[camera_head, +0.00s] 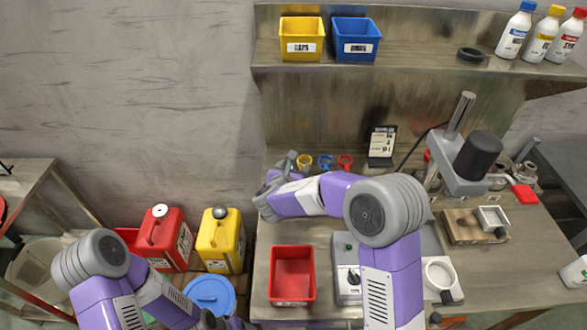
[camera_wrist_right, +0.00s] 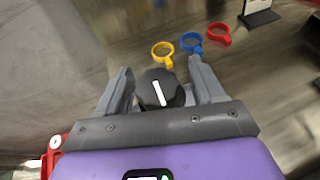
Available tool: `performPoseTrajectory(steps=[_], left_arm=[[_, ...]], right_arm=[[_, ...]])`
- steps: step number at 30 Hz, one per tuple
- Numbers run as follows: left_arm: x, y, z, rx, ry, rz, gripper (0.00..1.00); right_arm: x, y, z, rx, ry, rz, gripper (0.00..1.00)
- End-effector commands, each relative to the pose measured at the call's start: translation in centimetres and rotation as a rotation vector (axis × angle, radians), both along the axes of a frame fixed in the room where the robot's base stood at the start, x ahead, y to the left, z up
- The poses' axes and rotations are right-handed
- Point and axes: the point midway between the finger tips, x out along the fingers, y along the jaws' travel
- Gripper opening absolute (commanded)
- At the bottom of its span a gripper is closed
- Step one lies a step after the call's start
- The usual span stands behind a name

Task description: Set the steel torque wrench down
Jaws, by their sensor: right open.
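My right gripper (camera_head: 283,165) is over the back left of the workbench, near the coloured rings. In the right wrist view its two grey fingers (camera_wrist_right: 163,80) stand apart. A round black end with a white stripe (camera_wrist_right: 158,88) shows between them. I cannot tell whether it is part of the steel torque wrench or whether it touches the fingers. No wrench can be clearly made out in either view. My left arm comes in at the lower left of the head view, and its gripper does not show.
Yellow (camera_head: 304,162), blue (camera_head: 325,161) and red (camera_head: 345,161) rings stand along the bench back. A red bin (camera_head: 292,275) and a grey device (camera_head: 348,272) are nearer the front. A lever press (camera_head: 465,160) stands at right. Red and yellow canisters (camera_head: 220,240) are left of the bench.

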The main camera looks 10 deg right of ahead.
Motion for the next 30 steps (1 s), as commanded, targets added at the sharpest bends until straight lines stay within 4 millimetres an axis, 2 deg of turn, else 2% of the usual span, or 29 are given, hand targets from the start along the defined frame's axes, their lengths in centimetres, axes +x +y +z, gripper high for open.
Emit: performPoseTrajectory(steps=[5,18,24,30], left_arm=[[0.0,0.0,0.4,0.0,0.0,0.0,0.68],[0.0,0.0,1.3,0.0,0.0,0.0,0.68],[0.0,0.0,1.4,0.0,0.0,0.0,0.68],[0.0,0.0,1.4,0.0,0.0,0.0,0.68]], right_arm=[[-0.9,0.6,0.8,0.001,-0.001,0.003,0.68],[-8.3,4.3,4.2,0.0,-0.001,0.004,0.68],[-9.8,4.9,4.8,0.0,-0.001,0.001,0.68],[-9.9,5.0,4.8,0.0,0.0,-0.001,0.68]])
